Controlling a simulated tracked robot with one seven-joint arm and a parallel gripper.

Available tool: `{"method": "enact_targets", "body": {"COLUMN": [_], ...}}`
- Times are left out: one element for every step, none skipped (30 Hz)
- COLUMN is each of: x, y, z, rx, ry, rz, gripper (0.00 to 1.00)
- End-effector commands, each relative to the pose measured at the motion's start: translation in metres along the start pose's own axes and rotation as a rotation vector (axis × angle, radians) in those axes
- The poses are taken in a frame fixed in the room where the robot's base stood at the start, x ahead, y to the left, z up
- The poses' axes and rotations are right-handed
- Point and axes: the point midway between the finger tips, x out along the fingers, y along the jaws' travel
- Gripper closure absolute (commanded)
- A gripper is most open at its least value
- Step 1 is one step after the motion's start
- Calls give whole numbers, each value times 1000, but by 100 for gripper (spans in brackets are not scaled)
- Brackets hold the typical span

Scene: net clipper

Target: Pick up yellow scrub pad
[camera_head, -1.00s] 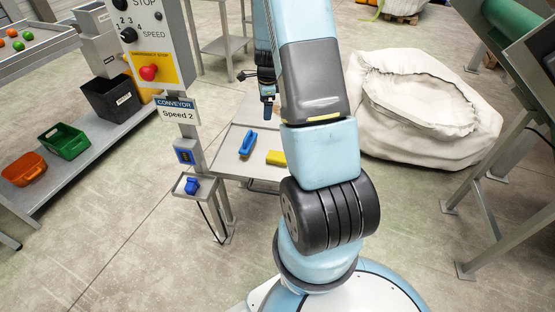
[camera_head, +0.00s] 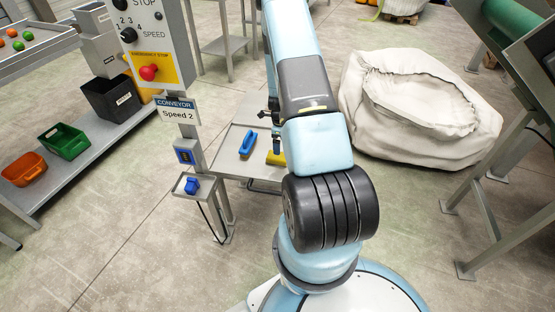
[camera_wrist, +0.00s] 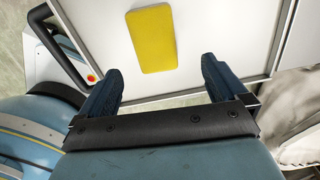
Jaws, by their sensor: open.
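The yellow scrub pad (camera_wrist: 152,38) lies flat on a light grey tray table (camera_wrist: 214,27), tilted slightly, in the wrist view. In the head view the pad (camera_head: 275,158) is partly hidden behind my arm. My gripper (camera_wrist: 158,72) is open and empty, its two dark blue fingers spread wide. In the wrist view the pad lies beyond the fingertips, roughly between their lines, and is not touched. In the head view my gripper (camera_head: 276,147) shows only in part above the pad, mostly hidden by my arm.
A blue brush-like tool (camera_head: 248,143) lies left of the pad on the same table. A conveyor control post (camera_head: 184,115) stands left of the table. A large white sack (camera_head: 425,110) sits on the floor to the right.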

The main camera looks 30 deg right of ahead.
Motion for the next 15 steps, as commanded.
{"method": "enact_targets", "body": {"x": [9,13,18,22,25,28,30,32,33,34,35,36,37,38,40], "y": [0,0,0,0,0,0,0,0,0,0,0,1,1,1,2], "z": [0,0,0,0,0,0,0,0,0,0,0,0,0,0,1], "rx": [1,1,1,0,-1,-1,-1,-1,-1,-1,-1,-1,-1,-1,-1], "ry": [0,0,1,1,1,0,0,0,0,0,0,0,0,0,0], "rz": [2,0,1,1,1,1,0,0,0,0,-1,-1,-1,0,0], "gripper": [1,1,1,1,1,1,1,1,1,1,1,1,1,1,1]}}
